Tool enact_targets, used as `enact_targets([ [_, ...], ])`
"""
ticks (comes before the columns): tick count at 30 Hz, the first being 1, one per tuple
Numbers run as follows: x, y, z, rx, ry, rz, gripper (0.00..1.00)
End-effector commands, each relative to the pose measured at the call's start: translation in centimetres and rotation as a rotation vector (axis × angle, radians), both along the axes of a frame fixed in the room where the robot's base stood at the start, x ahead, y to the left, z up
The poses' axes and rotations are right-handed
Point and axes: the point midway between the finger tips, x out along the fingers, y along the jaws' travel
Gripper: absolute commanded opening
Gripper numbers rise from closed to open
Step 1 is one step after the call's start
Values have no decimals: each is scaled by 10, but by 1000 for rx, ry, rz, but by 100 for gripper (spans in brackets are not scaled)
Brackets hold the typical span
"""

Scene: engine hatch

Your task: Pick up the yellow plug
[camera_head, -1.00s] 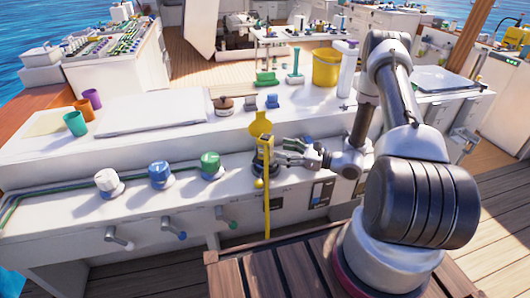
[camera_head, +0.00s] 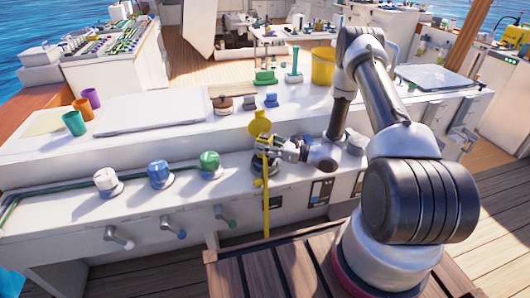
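The yellow plug (camera_head: 264,164) is a narrow upright yellow piece at the front edge of the white console, with a long yellow strap (camera_head: 267,210) hanging down the console's front. A round yellow cap (camera_head: 260,124) stands open just behind it. My gripper (camera_head: 270,151) reaches in from the right, with its fingertips at the upper part of the plug and hiding some of it. The fingers overlap the plug in this view, and I cannot tell whether they are closed on it.
White, blue and green knobs (camera_head: 209,165) stand left of the plug, with several levers (camera_head: 225,216) below them. Small cups (camera_head: 74,123) are at the far left. A yellow bucket (camera_head: 322,66) and small green, grey and blue items stand on the shelf behind. A wooden slatted surface (camera_head: 262,272) lies in front.

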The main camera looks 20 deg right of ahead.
Motion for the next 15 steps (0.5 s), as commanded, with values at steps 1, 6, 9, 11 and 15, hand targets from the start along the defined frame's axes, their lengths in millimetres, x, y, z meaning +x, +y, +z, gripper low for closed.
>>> enact_targets([
  [1,0,0,0,0,0,0,31],
  [6,0,0,0,1,-1,0,9],
  [9,0,0,0,1,-1,0,9],
  [11,0,0,0,0,0,0,9],
  [15,0,0,5,0,-1,0,9],
])
